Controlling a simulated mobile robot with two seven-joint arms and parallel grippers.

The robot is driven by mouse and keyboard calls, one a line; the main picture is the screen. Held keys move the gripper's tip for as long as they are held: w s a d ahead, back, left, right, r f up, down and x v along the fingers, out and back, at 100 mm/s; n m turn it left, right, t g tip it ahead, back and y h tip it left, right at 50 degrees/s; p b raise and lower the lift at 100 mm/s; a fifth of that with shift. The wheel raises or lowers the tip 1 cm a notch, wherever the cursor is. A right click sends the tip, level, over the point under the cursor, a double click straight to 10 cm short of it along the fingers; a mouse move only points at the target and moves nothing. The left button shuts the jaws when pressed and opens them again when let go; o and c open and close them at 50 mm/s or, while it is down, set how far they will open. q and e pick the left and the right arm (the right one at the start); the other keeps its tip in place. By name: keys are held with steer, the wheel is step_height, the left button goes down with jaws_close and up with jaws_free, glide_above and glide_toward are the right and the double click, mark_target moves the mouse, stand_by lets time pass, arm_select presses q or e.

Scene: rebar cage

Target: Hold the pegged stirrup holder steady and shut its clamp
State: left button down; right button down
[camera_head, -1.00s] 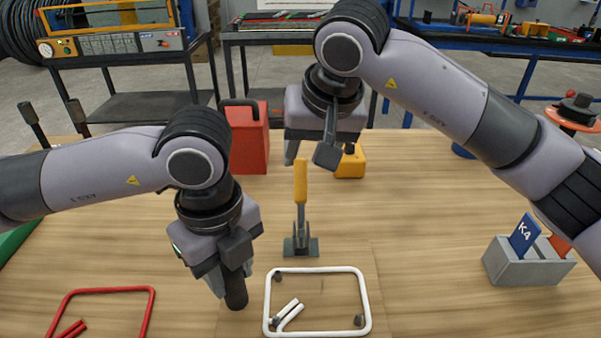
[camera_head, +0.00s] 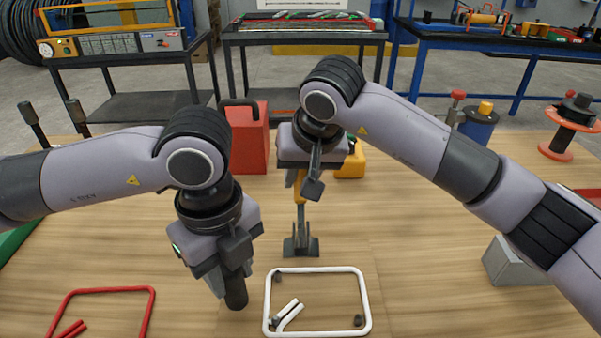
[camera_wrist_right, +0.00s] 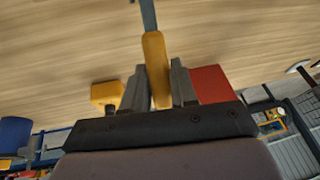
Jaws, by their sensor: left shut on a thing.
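The clamp has an upright yellow handle (camera_head: 300,187) on a dark metal base (camera_head: 300,246), standing behind a white stirrup (camera_head: 367,300). The stirrup lies flat on the table with dark pegs inside its corners. My left gripper (camera_head: 235,285) is shut on a dark upright post (camera_head: 236,297), left of the stirrup. My right gripper (camera_head: 306,180) is at the top of the yellow handle. In the right wrist view the handle (camera_wrist_right: 157,65) stands between the fingers of the right gripper (camera_wrist_right: 158,82), which look open with narrow gaps. The lower post is visible; its grasped part is hidden.
A red can (camera_head: 247,145) and a yellow container (camera_head: 352,163) stand behind the clamp. A red stirrup (camera_head: 110,290) lies at front left. A grey block-like holder (camera_head: 510,265) stands at right, partly hidden by my right arm. The table between is clear.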

steer(key=shift+s+r+t, duration=0.15)
steer(key=shift+r+t, duration=0.15)
steer(key=shift+t, duration=0.1)
stand_by(0.4)
steer(key=shift+s+r+t, duration=0.25)
steer(key=shift+t, duration=0.15)
steer(key=s+t, duration=0.1)
steer(key=s+r+t, duration=0.1)
steer(key=t, duration=0.1)
steer(key=shift+s+r+n, duration=0.1)
steer(key=shift+s+n, duration=0.05)
steer(key=shift+n, duration=0.15)
steer(key=shift+s+r+t, duration=0.15)
steer(key=shift+s+t, duration=0.75)
steer(key=shift+t, duration=0.25)
steer(key=shift+s+r+t, duration=0.15)
steer(key=shift+s+t, duration=0.75)
steer(key=shift+t, duration=0.25)
steer(key=c, duration=1)
jaws_free()
steer(key=shift+o, duration=0.2)
